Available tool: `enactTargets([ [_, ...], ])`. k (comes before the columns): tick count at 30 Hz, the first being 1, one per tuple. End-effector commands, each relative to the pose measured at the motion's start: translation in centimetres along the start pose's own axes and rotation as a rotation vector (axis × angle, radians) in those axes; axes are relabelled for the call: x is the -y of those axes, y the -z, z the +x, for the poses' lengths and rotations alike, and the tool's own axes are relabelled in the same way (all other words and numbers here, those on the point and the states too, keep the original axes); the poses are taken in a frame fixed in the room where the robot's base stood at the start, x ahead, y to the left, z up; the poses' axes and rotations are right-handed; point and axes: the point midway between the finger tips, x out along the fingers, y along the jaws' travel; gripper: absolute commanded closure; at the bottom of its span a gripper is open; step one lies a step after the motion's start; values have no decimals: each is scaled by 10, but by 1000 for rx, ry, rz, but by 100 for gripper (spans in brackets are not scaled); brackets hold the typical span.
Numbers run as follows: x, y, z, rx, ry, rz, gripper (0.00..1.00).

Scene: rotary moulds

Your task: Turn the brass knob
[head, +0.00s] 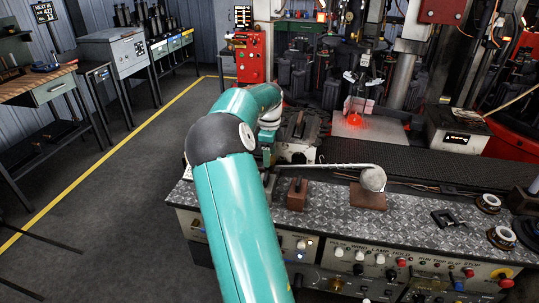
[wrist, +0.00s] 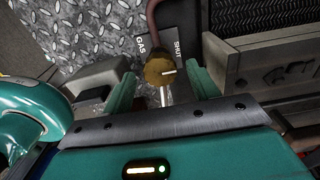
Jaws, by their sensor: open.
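The brass knob (wrist: 158,71) shows in the wrist view as a round, brownish-gold piece with a pale mark on its face. A reddish-brown pipe (wrist: 158,18) rises behind it. A dark plate (wrist: 172,45) beside it reads GAS and SHUT. My gripper (wrist: 160,76) is open, with one teal finger to the left of the knob and one to the right. Gaps show on both sides, and I cannot tell how deep the knob sits between the fingers. In the head view I cannot make out the knob near my arm's end.
A tread-plate bench top (head: 335,208) carries a brown block (head: 297,194) and a grey ball (head: 373,179) on a rod over a rusty base (head: 367,197). Knobs and switches line the panel (head: 370,262) below. In the wrist view a grey box (wrist: 103,77) lies left of the fingers.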

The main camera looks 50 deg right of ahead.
Motion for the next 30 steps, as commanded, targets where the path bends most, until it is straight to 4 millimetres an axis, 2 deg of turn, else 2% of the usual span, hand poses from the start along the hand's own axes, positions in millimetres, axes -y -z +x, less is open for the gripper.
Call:
enactTargets([
  [3,0,0,6,0,-1,0,41],
  [10,0,0,6,0,0,0,41],
  [11,0,0,6,0,0,0,45],
  [17,0,0,6,0,0,0,84],
  [18,0,0,6,0,0,0,86],
  [30,0,0,6,2,1,-65,86],
])
